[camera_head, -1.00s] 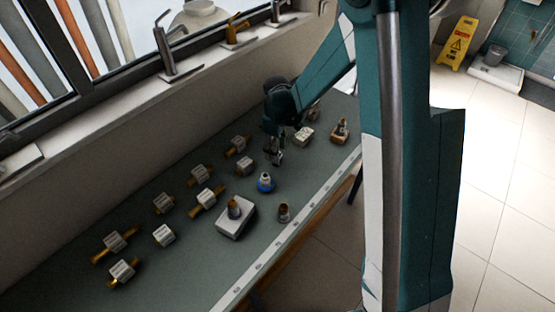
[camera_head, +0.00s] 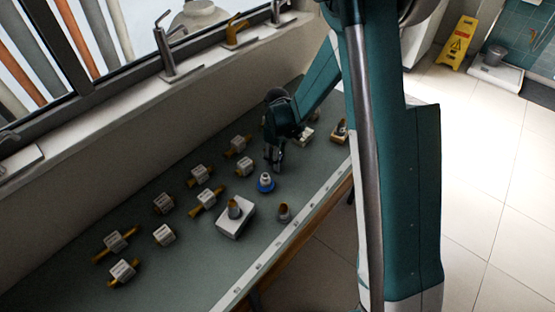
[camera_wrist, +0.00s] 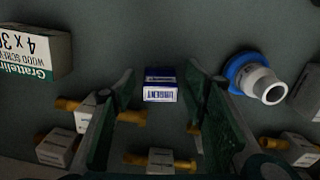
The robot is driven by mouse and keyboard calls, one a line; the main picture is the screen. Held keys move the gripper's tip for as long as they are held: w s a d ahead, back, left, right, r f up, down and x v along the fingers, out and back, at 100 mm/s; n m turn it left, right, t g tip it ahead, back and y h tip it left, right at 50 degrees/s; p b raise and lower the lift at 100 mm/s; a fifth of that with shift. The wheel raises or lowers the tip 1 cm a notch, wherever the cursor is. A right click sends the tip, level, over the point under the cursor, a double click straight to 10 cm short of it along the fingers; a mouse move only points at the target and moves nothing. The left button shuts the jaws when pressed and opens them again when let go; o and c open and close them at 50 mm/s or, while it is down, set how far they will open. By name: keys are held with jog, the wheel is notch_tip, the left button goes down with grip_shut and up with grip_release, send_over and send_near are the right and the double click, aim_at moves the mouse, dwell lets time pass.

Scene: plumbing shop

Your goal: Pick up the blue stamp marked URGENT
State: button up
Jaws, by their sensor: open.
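The blue stamp (camera_wrist: 160,85) shows in the wrist view as a small block with blue sides and a white label face, on which blue lettering reads upside down as URGENT. It lies on the dark green bench, in the gap between my fingers and near their tips in the picture. My gripper (camera_wrist: 160,98) is open, with one finger on each side, and I see no contact. In the head view my gripper (camera_head: 274,168) points down over the bench, and I cannot make out the stamp there.
A blue-based fitting (camera_wrist: 262,80) stands right of my fingers in the wrist view, and close by my gripper in the head view (camera_head: 265,183). A wood screws box (camera_wrist: 35,52) is at left. Several labelled blocks with brass ends lie around. A white block (camera_head: 235,218) carries a fitting.

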jog(key=shift+f, duration=0.15)
jog(key=shift+c, duration=0.5)
jog(key=c, duration=0.9)
